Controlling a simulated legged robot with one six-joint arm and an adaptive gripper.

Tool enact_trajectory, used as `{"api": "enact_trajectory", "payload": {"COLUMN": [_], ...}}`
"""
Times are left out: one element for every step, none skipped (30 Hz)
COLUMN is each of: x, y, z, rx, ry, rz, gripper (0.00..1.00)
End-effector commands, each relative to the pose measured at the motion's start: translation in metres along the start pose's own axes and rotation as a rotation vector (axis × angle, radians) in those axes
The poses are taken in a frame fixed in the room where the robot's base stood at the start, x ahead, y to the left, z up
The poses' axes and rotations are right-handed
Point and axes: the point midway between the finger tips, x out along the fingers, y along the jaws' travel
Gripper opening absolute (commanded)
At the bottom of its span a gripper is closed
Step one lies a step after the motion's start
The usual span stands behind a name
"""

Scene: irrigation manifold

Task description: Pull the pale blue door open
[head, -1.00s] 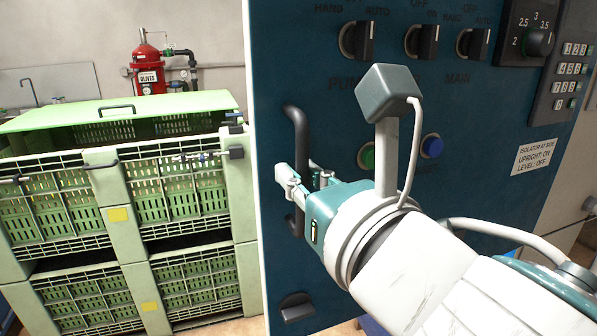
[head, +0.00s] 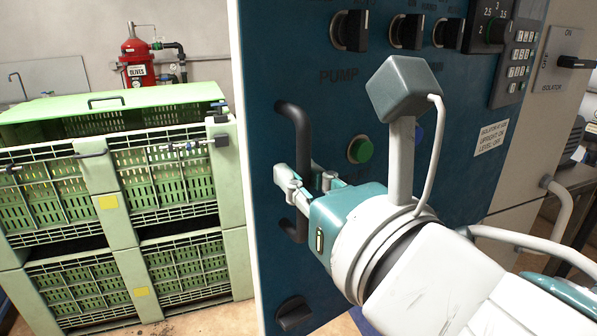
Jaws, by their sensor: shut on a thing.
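The door (head: 262,215) is a broad upright panel that looks dark blue, not pale blue, with a light left edge. A black vertical bar handle (head: 297,118) stands out near that edge. My gripper (head: 304,184) is shut on the middle of the handle, coming in from the right. One finger shows on the left of the bar; part of the grip is hidden. The door carries black selector knobs (head: 350,30), a green button (head: 360,149) and a black latch (head: 294,313) low down. My wrist hides part of its right side.
A red tank (head: 136,62) stands behind. An isolator switch panel (head: 560,60) and grey pipe (head: 563,205) are at right.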

Motion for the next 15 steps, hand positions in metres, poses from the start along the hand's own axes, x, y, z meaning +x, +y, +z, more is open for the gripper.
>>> {"api": "enact_trajectory", "payload": {"x": [-0.0004,-0.0004,-0.0004,-0.0004,-0.0004,-0.0004,-0.0003,-0.0003,-0.0003,-0.0003,-0.0002,-0.0002,-0.0002,-0.0002,-0.0001], "y": [-0.0001,-0.0001,-0.0001,-0.0001,-0.0001,0.0000,0.0000,0.0000,0.0000,0.0000,0.0001,0.0001,0.0001,0.0001,0.0001], "z": [0.0011,0.0011,0.0011,0.0011,0.0011,0.0011,0.0011,0.0010,0.0010,0.0009,0.0008,0.0007,0.0006,0.0006,0.0005], "rx": [0.000,0.000,0.000,0.000,0.000,0.000,0.000,0.000,0.000,0.000,0.000,0.000,0.000,0.000,0.000], "ry": [-0.003,-0.003,-0.003,-0.003,-0.003,-0.002,-0.002,-0.002,-0.002,-0.002,-0.002,-0.002,-0.001,-0.001,-0.001], "rz": [0.000,0.000,0.000,0.000,0.000,0.000,0.000,0.001,0.001,0.001,0.001,0.001,0.001,0.001,0.001], "gripper": [0.00,0.00,0.00,0.00,0.00,0.00,0.00,0.20,0.38,0.51,0.51,0.51,0.51,0.51,0.51]}}
